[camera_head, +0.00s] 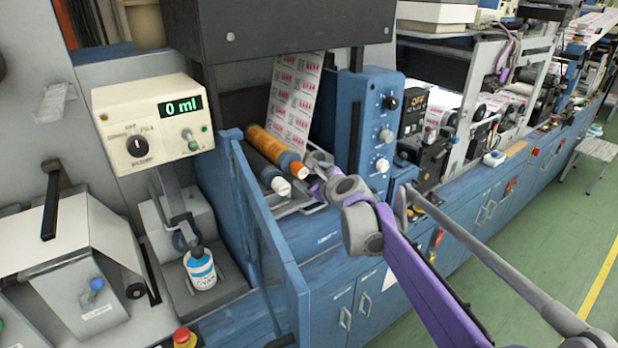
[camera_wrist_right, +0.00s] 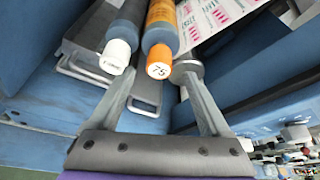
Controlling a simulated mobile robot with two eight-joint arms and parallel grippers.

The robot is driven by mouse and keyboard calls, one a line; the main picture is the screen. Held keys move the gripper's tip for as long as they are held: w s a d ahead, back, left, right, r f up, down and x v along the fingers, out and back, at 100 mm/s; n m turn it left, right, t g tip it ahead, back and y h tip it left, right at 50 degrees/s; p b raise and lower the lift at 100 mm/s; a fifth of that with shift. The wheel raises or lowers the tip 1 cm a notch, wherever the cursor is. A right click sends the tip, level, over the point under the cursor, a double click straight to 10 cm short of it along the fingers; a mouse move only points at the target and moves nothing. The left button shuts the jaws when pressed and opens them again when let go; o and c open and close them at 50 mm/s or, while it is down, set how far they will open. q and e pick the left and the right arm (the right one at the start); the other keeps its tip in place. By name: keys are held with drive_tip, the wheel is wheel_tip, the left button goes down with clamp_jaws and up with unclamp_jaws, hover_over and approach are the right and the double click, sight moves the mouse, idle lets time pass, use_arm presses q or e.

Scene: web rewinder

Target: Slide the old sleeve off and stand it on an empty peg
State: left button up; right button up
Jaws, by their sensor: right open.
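Two dark rollers lie side by side in the blue machine bay. One has an orange body band and an orange end cap (camera_head: 301,168), marked 75 in the right wrist view (camera_wrist_right: 159,70). The other has a white end cap (camera_head: 281,186), which also shows in the right wrist view (camera_wrist_right: 115,57). I cannot tell which one carries the old sleeve. My right gripper (camera_head: 313,173) is open at the near ends of the rollers. In the wrist view its fingers spread to either side of the orange cap, with nothing clearly held. My left gripper is out of view. No empty peg can be made out.
A printed web (camera_head: 294,100) runs down behind the rollers. A blue knob column (camera_head: 365,125) stands close right of them, and a blue guard panel (camera_head: 268,225) at left. A white pump box (camera_head: 150,125) and a bottle (camera_head: 200,268) are further left. Green floor lies right.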

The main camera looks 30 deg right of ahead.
sight(302, 171)
drive_tip(key=shift+b+x, duration=0.55)
drive_tip(key=shift+x, duration=3.4)
drive_tip(key=shift+s, duration=0.1)
clamp_jaws()
drive_tip(key=shift+s+d+p, duration=0.15)
drive_tip(key=shift+s, duration=1.6)
drive_tip(key=shift+s+d+p, duration=0.15)
drive_tip(key=shift+s, duration=1.65)
drive_tip(key=s+p, duration=0.1)
drive_tip(key=s, duration=0.6)
drive_tip(key=shift+s+d, duration=0.3)
drive_tip(key=shift+s, duration=0.05)
drive_tip(key=shift+o, duration=1.5)
unclamp_jaws()
